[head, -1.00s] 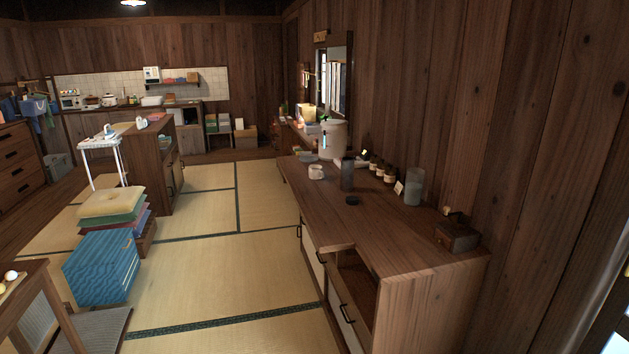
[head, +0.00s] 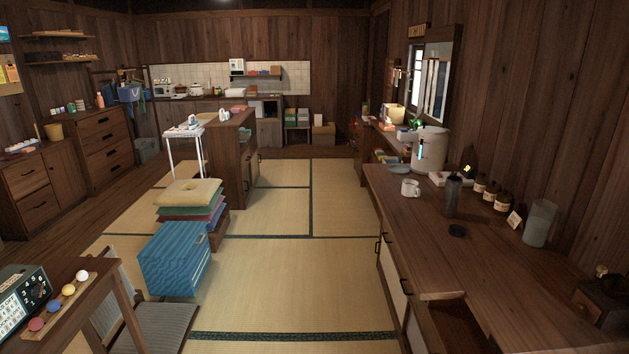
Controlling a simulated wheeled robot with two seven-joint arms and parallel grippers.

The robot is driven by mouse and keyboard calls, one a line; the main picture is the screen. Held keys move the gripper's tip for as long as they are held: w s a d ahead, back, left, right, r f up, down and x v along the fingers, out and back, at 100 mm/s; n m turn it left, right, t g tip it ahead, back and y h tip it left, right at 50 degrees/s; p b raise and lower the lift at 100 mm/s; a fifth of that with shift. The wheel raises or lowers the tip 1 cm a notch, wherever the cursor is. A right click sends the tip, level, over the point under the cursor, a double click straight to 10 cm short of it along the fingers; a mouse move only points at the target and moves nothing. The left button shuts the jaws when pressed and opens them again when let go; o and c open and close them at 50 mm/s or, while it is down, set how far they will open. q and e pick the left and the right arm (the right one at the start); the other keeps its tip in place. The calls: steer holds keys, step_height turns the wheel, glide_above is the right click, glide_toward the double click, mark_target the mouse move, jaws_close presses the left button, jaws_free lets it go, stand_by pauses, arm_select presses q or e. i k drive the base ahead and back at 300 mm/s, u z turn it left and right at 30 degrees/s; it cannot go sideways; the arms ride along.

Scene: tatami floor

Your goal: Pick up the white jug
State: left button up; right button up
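A large white cylindrical container (head: 429,148) stands at the far end of the long wooden counter on the right, and a blue strip shows on its side. A small white mug-like vessel with a handle (head: 410,188) stands upright on the counter just in front of it. A small white item (head: 193,122) sits on the white stand at centre left. I cannot tell which of these is the white jug. Neither of my grippers is in view.
The wooden counter (head: 490,265) also holds a dark cylinder (head: 452,196), brown bottles and a glass vase (head: 540,222). A blue box (head: 174,258) and stacked cushions (head: 189,191) stand on the floor at left. The tatami (head: 290,270) between them and the counter is clear.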

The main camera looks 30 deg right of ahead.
mark_target(410, 187)
steer(key=u, duration=0.15)
steer(key=i, duration=1.35)
steer(key=z, duration=0.5)
